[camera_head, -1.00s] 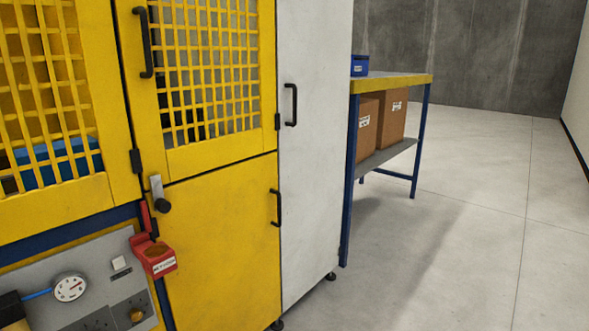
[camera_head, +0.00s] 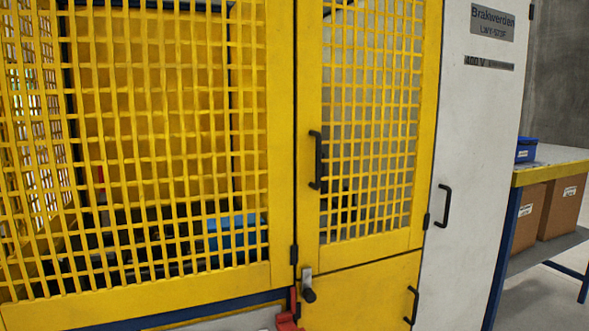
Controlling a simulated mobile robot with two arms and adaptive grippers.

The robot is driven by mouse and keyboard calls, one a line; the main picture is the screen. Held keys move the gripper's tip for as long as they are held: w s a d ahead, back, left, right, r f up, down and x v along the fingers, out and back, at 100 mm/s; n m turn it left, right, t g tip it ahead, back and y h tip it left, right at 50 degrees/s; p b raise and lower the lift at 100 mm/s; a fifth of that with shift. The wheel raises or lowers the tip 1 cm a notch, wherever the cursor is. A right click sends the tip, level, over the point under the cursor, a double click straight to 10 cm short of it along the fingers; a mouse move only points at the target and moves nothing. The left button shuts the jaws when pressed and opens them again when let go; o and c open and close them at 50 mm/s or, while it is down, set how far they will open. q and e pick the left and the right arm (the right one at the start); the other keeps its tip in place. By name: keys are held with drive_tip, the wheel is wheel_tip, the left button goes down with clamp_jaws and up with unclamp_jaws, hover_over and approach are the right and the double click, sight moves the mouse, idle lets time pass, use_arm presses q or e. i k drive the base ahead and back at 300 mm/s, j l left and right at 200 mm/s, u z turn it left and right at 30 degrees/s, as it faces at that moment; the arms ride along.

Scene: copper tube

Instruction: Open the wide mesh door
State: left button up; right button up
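A wide yellow mesh panel (camera_head: 282,200) fills the left and middle of the head view. Whether this panel is the wide mesh door cannot be told, and no handle shows on its visible part. To its right is a narrower yellow mesh door (camera_head: 310,225) with a black vertical handle (camera_head: 317,160) on its left side. That narrower door looks shut. A grey latch with a black knob (camera_head: 308,288) sits below its lower left corner. Neither of my grippers is in view.
A white cabinet door (camera_head: 470,130) with a black handle (camera_head: 443,206) stands right of the mesh. A workbench (camera_head: 570,158) with a blue bin (camera_head: 526,150) and cardboard boxes (camera_head: 562,208) is at the far right. A red holder (camera_head: 288,322) juts out at the bottom.

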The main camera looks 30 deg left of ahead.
sight(80, 309)
drive_tip(key=j+u, duration=0.15)
drive_tip(key=u, duration=1.5)
drive_tip(key=j, duration=0.3)
drive_tip(key=k+j, duration=0.1)
drive_tip(key=j, duration=0.2)
drive_tip(key=u, duration=0.05)
